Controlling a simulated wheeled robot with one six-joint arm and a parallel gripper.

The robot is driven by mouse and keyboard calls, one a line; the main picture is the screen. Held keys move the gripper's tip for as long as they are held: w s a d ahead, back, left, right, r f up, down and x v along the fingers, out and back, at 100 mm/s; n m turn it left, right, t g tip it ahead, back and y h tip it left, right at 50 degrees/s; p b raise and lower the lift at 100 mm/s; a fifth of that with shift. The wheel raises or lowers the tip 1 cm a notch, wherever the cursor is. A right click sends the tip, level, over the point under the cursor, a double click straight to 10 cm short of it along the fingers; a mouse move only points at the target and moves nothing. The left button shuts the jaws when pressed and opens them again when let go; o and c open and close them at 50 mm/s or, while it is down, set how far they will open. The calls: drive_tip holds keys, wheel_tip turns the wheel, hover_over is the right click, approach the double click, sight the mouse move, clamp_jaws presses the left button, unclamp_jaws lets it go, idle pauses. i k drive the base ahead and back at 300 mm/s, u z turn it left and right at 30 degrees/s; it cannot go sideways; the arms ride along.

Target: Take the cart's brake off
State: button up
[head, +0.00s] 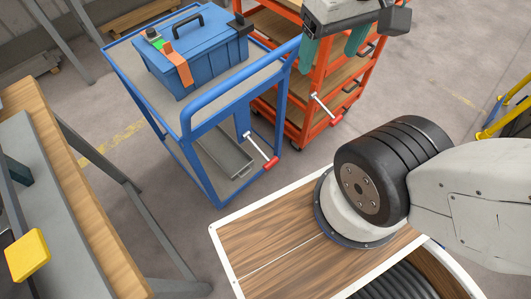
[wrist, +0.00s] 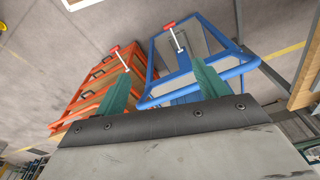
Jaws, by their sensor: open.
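A blue cart (head: 190,107) stands left of centre in the head view, with a pale brake lever ending in a red grip (head: 271,163) on its near side. An orange cart (head: 322,75) stands behind it to the right, with a similar red-gripped lever (head: 336,120). Both levers slope down and outward. In the wrist view the blue cart's red grip (wrist: 170,24) and the orange cart's red grip (wrist: 114,48) show beyond my fingers. My gripper (head: 328,61) is open and empty, its two teal fingers apart, above the orange cart; it touches neither lever.
A blue toolbox (head: 190,55) with an orange strap lies on the blue cart's top. A grey tray (head: 222,152) is on its lower shelf. A wooden-edged workbench (head: 75,190) stands at left. Floor in front of both carts is free.

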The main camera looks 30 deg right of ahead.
sight(270, 164)
drive_tip(key=k, duration=1.15)
drive_tip(key=u, duration=0.45)
drive_tip(key=i, duration=0.55)
